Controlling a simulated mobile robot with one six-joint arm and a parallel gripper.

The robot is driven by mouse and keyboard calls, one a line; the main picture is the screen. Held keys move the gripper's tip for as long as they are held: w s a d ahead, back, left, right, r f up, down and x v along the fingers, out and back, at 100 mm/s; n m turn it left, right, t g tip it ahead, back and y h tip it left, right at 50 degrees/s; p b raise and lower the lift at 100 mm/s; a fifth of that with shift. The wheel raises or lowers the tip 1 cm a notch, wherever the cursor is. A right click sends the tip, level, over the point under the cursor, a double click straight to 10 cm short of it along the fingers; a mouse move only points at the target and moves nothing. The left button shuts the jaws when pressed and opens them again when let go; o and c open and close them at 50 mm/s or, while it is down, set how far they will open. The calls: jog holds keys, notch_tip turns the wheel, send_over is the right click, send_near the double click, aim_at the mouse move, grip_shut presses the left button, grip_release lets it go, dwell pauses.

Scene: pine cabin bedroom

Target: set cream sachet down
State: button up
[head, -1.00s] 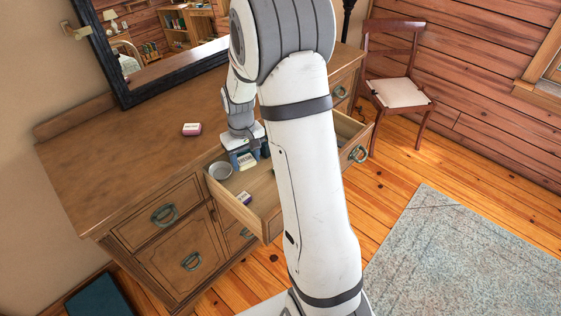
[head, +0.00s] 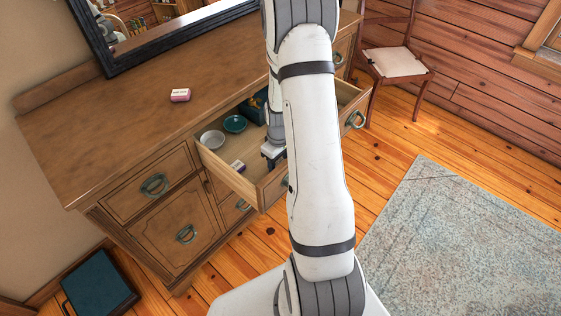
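I cannot make out the cream sachet in the head view; it may be hidden behind my arm or my gripper. My gripper (head: 272,160) is low in the open dresser drawer (head: 248,186), near its front wall. Its fingers are small and partly covered by my forearm, so I cannot see whether they are open or hold anything.
In the drawer are a pale bowl (head: 212,139), a teal bowl (head: 235,124), a dark blue container (head: 258,108) and a small white and purple packet (head: 238,166). A pink and white packet (head: 180,95) lies on the dresser top (head: 120,120).

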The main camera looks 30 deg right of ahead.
jog(key=shift+f, duration=0.55)
jog(key=shift+f, duration=0.1)
jog(key=o, duration=0.9)
jog(key=shift+o, duration=0.2)
notch_tip(320, 180, up, 12)
jog(key=s+a+r+m+t, duration=0.2)
jog(key=s+a+r+m, duration=0.2)
jog(key=s+a+r, duration=1)
jog(key=s+r, duration=0.3)
jog(key=s, duration=0.1)
jog(key=shift+a+t+b, duration=0.15)
jog(key=shift+t+b, duration=0.15)
